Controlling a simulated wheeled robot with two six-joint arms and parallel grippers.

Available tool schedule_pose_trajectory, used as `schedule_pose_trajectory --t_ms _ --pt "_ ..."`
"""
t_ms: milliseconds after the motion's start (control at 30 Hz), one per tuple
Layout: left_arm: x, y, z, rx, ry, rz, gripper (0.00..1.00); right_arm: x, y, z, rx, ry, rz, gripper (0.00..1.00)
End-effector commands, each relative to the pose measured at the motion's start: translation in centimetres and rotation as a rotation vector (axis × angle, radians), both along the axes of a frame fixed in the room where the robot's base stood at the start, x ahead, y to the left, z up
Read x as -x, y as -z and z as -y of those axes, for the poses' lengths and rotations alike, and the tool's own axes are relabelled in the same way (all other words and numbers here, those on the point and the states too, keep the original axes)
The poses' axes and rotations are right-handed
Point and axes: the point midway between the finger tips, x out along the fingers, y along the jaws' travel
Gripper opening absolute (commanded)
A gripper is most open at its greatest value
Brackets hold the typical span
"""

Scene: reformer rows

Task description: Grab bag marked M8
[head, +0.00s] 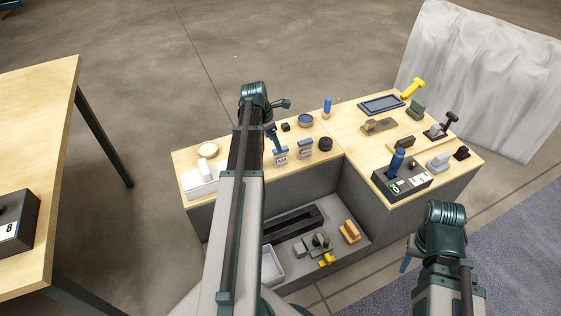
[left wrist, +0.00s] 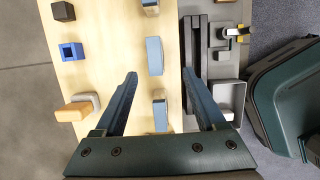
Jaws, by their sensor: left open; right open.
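Two small grey-blue bags with white labels stand upright on the wooden worktop: the left bag (head: 281,156) and the right bag (head: 305,149). The left label seems to begin with M; I cannot read either label surely. My left gripper (head: 276,143) is open just above and behind the left bag. In the left wrist view, the open fingers (left wrist: 160,74) point down at the worktop, with one slim bag top (left wrist: 155,56) near the tips and another (left wrist: 160,115) between the fingers, seen from above. My right gripper (head: 405,264) is open, low at the right, away from the bags, mostly hidden.
A white box (head: 199,180) is at the left. A grey box with a blue handle (head: 402,183) stands right. The lower shelf (head: 340,260) holds loose parts.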

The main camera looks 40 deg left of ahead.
Motion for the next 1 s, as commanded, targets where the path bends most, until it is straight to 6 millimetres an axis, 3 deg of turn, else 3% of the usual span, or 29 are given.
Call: schedule_pose_trajectory --t_ms 33,333,767,1000 --pt "-0.2 1.4 0.1 0.0 0.001 0.0 0.72 0.0 1.4 0.0 0.001 -0.001 0.0 0.5" --pt "-1.3 5.6 0.6 -0.001 0.003 0.0 0.72 -0.1 5.6 0.1 0.005 -0.004 0.002 0.5" --pt "-1.8 6.9 0.8 0.0 0.002 0.0 0.72 -0.1 6.9 0.1 0.003 -0.008 0.002 0.5" --pt "-3.0 9.5 0.7 0.0 0.002 0.0 0.72 -0.1 9.5 0.0 -0.001 -0.012 0.003 0.5"
